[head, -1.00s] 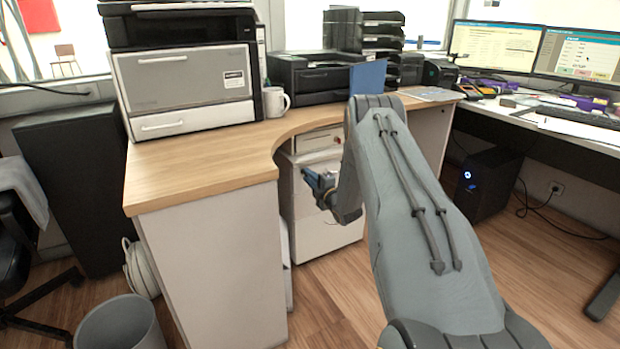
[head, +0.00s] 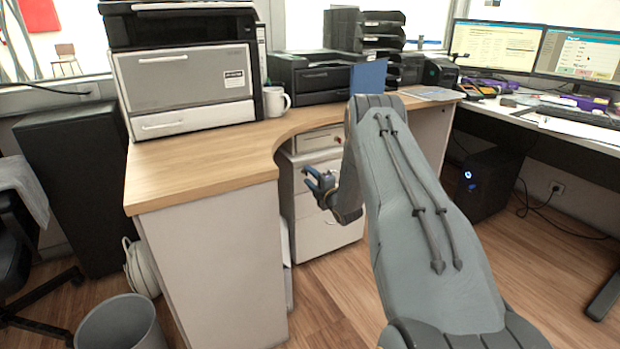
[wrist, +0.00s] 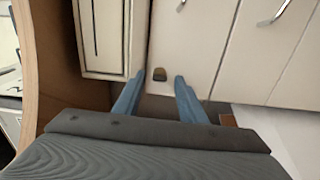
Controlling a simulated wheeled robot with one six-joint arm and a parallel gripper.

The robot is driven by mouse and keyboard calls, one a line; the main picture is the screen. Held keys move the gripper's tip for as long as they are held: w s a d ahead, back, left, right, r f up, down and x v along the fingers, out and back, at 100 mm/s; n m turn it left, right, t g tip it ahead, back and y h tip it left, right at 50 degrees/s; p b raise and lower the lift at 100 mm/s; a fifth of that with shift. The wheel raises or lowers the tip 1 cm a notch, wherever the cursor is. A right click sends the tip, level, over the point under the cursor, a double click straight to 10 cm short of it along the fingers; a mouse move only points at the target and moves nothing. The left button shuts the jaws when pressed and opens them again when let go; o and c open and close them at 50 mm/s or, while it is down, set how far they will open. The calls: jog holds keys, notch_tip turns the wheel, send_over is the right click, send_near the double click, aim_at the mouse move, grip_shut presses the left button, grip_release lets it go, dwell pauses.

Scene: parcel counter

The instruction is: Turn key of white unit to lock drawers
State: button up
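The white unit (head: 326,236) is a drawer pedestal under the counter in the head view, partly hidden by my arm. Its pale drawer fronts (wrist: 245,50) with metal handles fill much of the wrist view. The key (wrist: 160,75) is a small brownish, blunt piece at the unit's front in the wrist view. My gripper (wrist: 160,78) is open, with its blue fingertips either side of the key and a visible gap on each side. In the head view my gripper (head: 317,184) is in front of the unit; the key cannot be made out there.
The curved wooden counter (head: 200,165) overhangs the unit, and its white side panel (head: 215,260) stands to the left. A printer (head: 185,75) and a mug (head: 275,101) stand on top. The floor in front of the unit is clear.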

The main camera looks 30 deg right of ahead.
jog(key=s+p, duration=0.1)
jog(key=s, duration=0.6)
jog(key=shift+s+p, duration=0.3)
jog(key=shift+s, duration=0.05)
jog(key=shift+d, duration=0.15)
